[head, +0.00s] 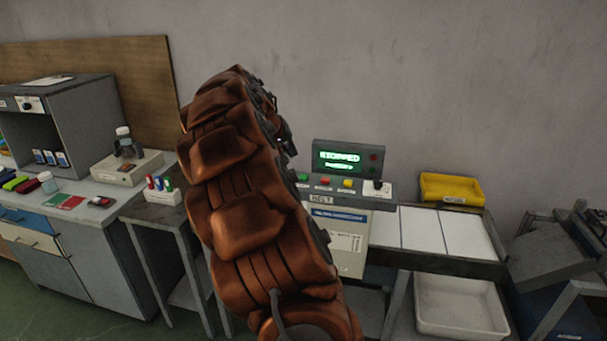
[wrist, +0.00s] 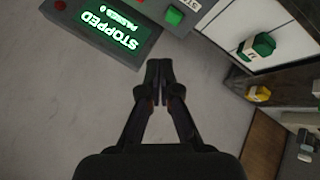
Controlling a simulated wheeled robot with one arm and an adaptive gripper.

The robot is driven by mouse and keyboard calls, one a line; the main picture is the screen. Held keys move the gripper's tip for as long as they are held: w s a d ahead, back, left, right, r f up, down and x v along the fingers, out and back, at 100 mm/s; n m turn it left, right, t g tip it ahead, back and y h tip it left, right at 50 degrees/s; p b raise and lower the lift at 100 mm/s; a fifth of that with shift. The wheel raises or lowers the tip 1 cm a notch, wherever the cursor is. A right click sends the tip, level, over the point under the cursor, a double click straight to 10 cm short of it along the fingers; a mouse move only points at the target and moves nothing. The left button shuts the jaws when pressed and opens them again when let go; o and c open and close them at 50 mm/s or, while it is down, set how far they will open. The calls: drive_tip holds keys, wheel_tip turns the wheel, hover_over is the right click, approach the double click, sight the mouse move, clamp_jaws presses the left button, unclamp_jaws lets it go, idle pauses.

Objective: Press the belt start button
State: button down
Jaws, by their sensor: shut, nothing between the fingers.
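The belt control panel (head: 385,157) stands against the wall in the head view. Its green-lit display reads STOPPED in the wrist view (wrist: 112,28). The green button (head: 303,177) is at the left of the button row, beside a red button (head: 325,181) and a yellow button (head: 348,183). In the wrist view the green button (wrist: 174,16) shows near the top, with a partly cut-off label beside it. My gripper (wrist: 160,65) is shut and empty, with its tips pointing toward the panel, apart from the button in the picture. My arm hides the gripper in the head view.
A black knob (head: 377,185) sits right of the buttons. The belt (head: 420,229) with white plates runs right, below a yellow bin (head: 450,188). A white tub (head: 460,305) sits beneath. A small table (head: 150,212) with markers stands left of my arm.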

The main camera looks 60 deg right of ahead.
hover_over(302, 177)
drive_tip(key=shift+r+h, duration=0.2)
drive_tip(key=shift+h, duration=0.2)
drive_tip(key=shift+f, duration=0.15)
wheel_tip(302, 177, down, 7)
drive_tip(key=shift+r+b, duration=0.1)
drive_tip(key=shift+b, duration=1.05)
drive_tip(key=shift+f+b, duration=0.45)
drive_tip(key=shift+f, duration=0.4)
drive_tip(key=shift+f, duration=0.15)
drive_tip(key=shift+f+b, duration=0.3)
drive_tip(key=shift+b, duration=0.15)
